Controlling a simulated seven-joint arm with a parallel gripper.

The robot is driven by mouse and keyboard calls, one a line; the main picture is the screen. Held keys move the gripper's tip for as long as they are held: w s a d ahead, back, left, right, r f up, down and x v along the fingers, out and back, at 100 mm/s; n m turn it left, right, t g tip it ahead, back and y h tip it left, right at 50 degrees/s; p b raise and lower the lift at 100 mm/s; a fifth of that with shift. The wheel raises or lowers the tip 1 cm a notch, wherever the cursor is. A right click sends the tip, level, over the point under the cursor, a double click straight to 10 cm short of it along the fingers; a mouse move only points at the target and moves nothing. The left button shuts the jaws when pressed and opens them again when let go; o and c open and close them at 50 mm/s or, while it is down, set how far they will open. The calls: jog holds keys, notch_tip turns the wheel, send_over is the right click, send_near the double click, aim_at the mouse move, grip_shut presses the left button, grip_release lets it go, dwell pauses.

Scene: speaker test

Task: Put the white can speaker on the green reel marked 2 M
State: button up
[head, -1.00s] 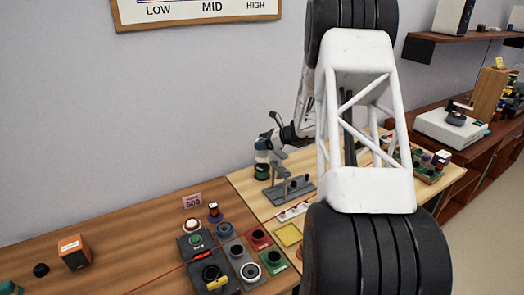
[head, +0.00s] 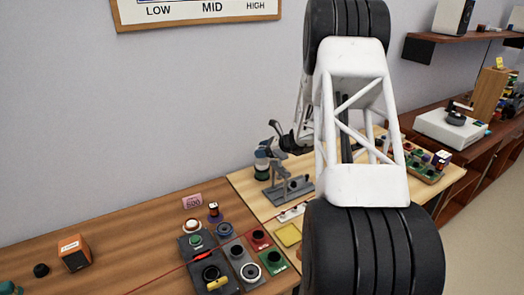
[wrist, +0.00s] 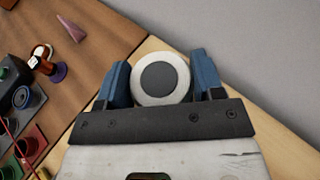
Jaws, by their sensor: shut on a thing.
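The wrist view shows no reel below the speaker.
A grey rack (head: 290,190) stands just right of the gripper. A yellow tray (head: 288,235) lies nearer. Black, grey, red and green boxes with knobs (head: 215,265) crowd the darker bench, with an orange-fronted box (head: 74,252) at left. The wall is close behind.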

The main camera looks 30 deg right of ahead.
jog(key=shift+f, duration=0.1)
jog(key=o, duration=1.1)
jog(key=shift+s+d+r, duration=0.1)
jog(key=shift+r, duration=0.1)
jog(key=v, duration=1.1)
jog(key=shift+s+d, duration=0.2)
jog(key=shift+d, duration=0.05)
jog(key=shift+r, duration=0.2)
